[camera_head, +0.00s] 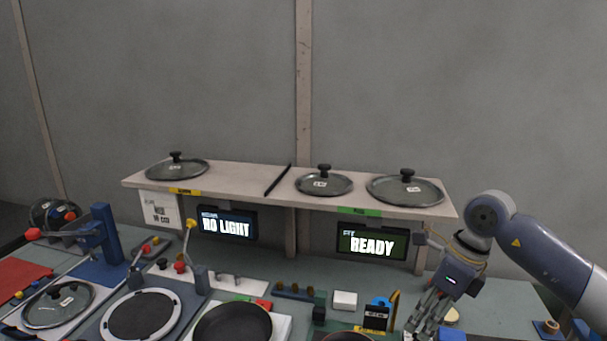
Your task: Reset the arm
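My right arm (545,250) comes in from the right edge and bends down at its wrist. My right gripper (422,322) points down and to the left, over the right part of the workbench. Its fingers lie close together in this view, and I cannot tell whether they are open or shut. I see no object clearly held in it. My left arm and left gripper are not in view.
The bench carries a dark pan (232,325), a round plate (141,315), a blue lever fixture (104,234) and a white block (345,300) left of my gripper.

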